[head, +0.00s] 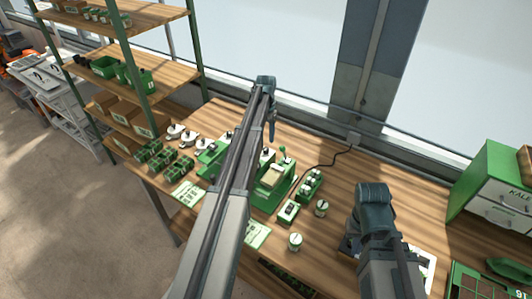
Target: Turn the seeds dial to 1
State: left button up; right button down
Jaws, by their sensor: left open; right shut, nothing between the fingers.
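The green seeder machine (273,193) stands on the wooden bench, partly hidden behind my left arm. A small green control box (310,184) with several knobs sits to its right, and a green box with a white face (288,211) sits in front of that. I cannot tell which knob is the seeds dial, and no numbers are readable. My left gripper (271,134) points down behind the machine, touching nothing that I can see; its finger gap is too small to make out. My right gripper (349,245) is low at the right, mostly hidden by its own arm, away from the boxes.
Green seed trays (163,159) and white-lidded items (189,138) lie left. A shelf (140,65) rises behind left; a green and white cabinet (493,188) stands right. A black cable (331,153) runs behind.

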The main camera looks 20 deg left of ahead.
aim_at(266, 149)
pick_arm(q)
notch_tip(266, 149, down, 7)
jog(key=b, duration=0.6)
grip_shut()
